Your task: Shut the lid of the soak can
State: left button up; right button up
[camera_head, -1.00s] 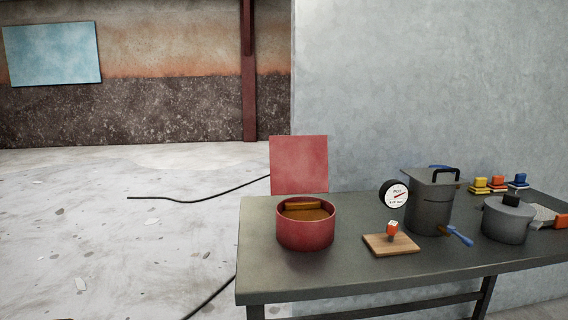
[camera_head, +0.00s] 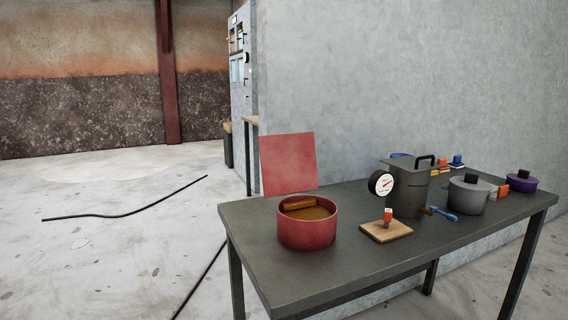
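A round red can (camera_head: 307,232), which looks like the soak can, stands on the left part of the dark table. Its square red lid (camera_head: 287,163) stands up, tilted slightly back, at the can's rear edge, so the can is open. Brown liquid (camera_head: 310,213) shows inside, with an orange-brown block (camera_head: 299,203) at its back. Neither of my grippers is in view.
The dark table (camera_head: 270,270) also holds a wooden board (camera_head: 386,233) with a small red-and-white item, a dial gauge (camera_head: 381,184), a tall grey can (camera_head: 406,195), a grey pot (camera_head: 468,196) and a purple pot (camera_head: 521,182). A cable (camera_head: 125,214) lies on the floor.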

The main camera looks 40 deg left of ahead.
aim_at(289, 166)
jog(key=k+j+z, duration=0.15)
jog(key=j, duration=0.2)
jog(key=j+z, duration=0.15)
jog(key=j, duration=0.2)
jog(key=k+j+z, duration=0.15)
jog(key=j, duration=0.2)
jog(key=k+j+z, duration=0.1)
jog(key=j+z, duration=0.25)
jog(key=j, duration=0.75)
jog(key=j+z, duration=0.2)
jog(key=j, duration=0.55)
jog(key=j+z, duration=0.2)
jog(key=j, duration=0.55)
jog(key=k+j+z, duration=0.2)
jog(key=j, duration=0.5)
jog(key=i, duration=0.05)
